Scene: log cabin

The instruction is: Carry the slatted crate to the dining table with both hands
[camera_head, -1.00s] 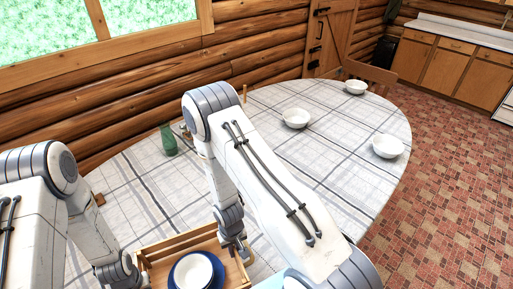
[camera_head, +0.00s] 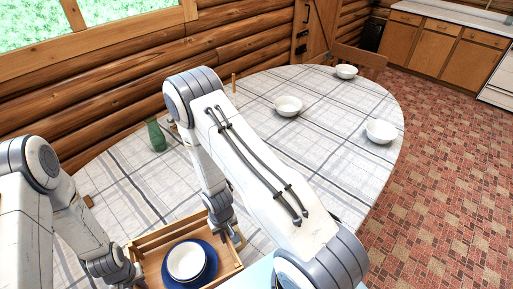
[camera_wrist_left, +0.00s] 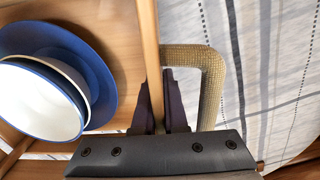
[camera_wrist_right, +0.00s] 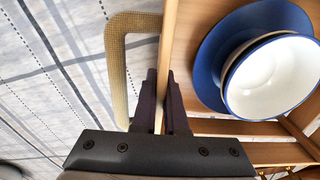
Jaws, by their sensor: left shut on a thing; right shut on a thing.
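The slatted wooden crate (camera_head: 149,249) is at the bottom of the head view, over the near edge of the dining table (camera_head: 130,180). It holds a blue plate (camera_head: 207,272) with white, blue-rimmed dishes (camera_head: 187,260) on it. My left gripper (camera_wrist_left: 159,100) is shut on one end wall of the crate, beside a woven handle (camera_wrist_left: 214,75). My right gripper (camera_wrist_right: 162,100) is shut on the opposite end wall, beside the other handle (camera_wrist_right: 118,70). The head view does not show whether the crate's underside touches the table.
A green glass vase (camera_head: 156,136) stands on the table near the log wall. White bowls stand farther off: one in the middle (camera_head: 288,106), one at the right (camera_head: 380,131), one at the back (camera_head: 346,71). The cloth between is clear. A chair (camera_head: 358,60) stands behind.

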